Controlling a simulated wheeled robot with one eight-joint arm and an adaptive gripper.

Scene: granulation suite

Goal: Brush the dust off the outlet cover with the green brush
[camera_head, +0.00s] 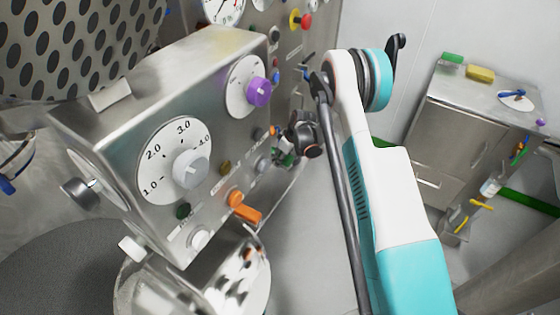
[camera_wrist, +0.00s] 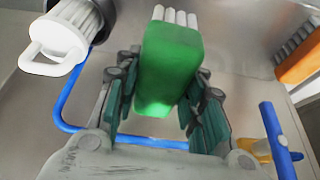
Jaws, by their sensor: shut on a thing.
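My gripper (camera_wrist: 163,108) is shut on the green brush (camera_wrist: 170,62), with a finger on each side of its block. White bristles stick out of the brush's far end, away from my palm, in the wrist view. In the head view my gripper (camera_head: 284,155) is small and partly hidden by my arm, to the right of the steel control box; a bit of green shows there. I cannot clearly make out the outlet cover or any dust on it in either view.
The steel control box (camera_head: 215,75) carries dials, knobs and an orange handle (camera_head: 245,208). In the wrist view a white handled plug (camera_wrist: 60,40), a blue bent rod (camera_wrist: 72,100), an orange part (camera_wrist: 300,62) and a blue T-handle (camera_wrist: 280,142) surround my gripper. A steel cabinet (camera_head: 455,125) stands right.

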